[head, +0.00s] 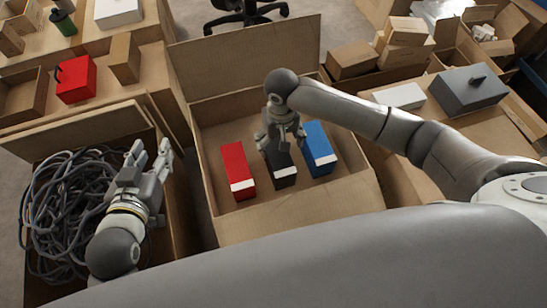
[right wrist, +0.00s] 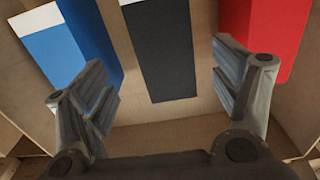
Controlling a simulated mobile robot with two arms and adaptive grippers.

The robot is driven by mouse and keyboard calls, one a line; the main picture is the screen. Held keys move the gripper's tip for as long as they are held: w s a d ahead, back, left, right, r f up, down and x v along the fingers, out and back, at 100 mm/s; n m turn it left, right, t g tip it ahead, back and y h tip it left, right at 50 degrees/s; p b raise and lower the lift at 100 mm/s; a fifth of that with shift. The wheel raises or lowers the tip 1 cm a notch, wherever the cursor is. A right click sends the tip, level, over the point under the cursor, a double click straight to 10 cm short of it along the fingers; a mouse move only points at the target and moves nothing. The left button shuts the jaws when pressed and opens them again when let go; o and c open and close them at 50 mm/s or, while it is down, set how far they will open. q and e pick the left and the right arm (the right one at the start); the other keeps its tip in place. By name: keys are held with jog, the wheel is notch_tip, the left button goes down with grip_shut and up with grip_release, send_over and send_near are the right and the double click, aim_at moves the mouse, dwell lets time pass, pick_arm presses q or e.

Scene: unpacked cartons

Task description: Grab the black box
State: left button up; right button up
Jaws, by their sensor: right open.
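The black box (head: 283,172) stands inside the large open carton in the head view, between a red box and a blue box. It has a white band on its near end. My right gripper (head: 279,143) is over the carton at the black box and hides its far part. In the right wrist view the black box (right wrist: 160,55) shows ahead, between the two spread fingers of my right gripper (right wrist: 165,85), with nothing held. My left gripper (head: 150,153) is open and empty, over the carton of grey cables at the left.
The red box (head: 236,168) and blue box (head: 318,146) stand close on either side of the black box. The carton's walls (head: 300,213) surround them. Grey cables (head: 65,210) fill the left carton. More cartons stand behind.

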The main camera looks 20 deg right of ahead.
aim_at(278, 152)
notch_tip(278, 152, down, 4)
jog(key=shift+f+b, duration=0.1)
jog(key=shift+b, duration=0.65)
jog(key=shift+f, duration=0.25)
jog(key=shift+s+a+f+b, duration=0.1)
jog(key=shift+a+f+b, duration=0.1)
jog(key=shift+f+b, duration=0.85)
notch_tip(278, 152, down, 2)
jog(key=shift+f+b, duration=0.25)
jog(key=shift+b, duration=0.3)
jog(key=shift+f, duration=0.1)
jog(key=c, duration=1.3)
pick_arm(q)
jog(key=s+d+r+t+h, duration=0.1)
jog(key=r+t+h, duration=0.1)
jog(key=r+t, duration=0.4)
jog(key=s+d+r+t+h, duration=0.1)
jog(key=r+t, duration=0.5)
jog(key=r, duration=0.8)
jog(key=shift+s+t+h, duration=0.4)
jog(key=shift+s+h, duration=0.15)
jog(key=shift+h, duration=0.25)
pick_arm(e)
jog(key=shift+c, duration=0.7)
